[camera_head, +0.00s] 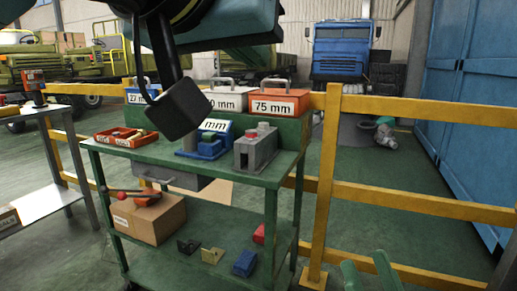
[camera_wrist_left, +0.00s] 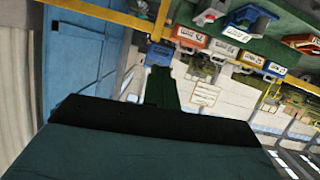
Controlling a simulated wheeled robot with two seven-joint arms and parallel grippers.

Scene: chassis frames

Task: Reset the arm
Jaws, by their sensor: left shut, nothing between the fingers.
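The rest of the right arm is out of view.
A green cart (camera_head: 225,170) carries labelled boxes, including an orange 75 mm box (camera_head: 279,101), a grey block (camera_head: 256,150) and a red tray (camera_head: 125,138). Yellow railing (camera_head: 400,195) runs behind it. A blue cabinet (camera_head: 468,120) stands right.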

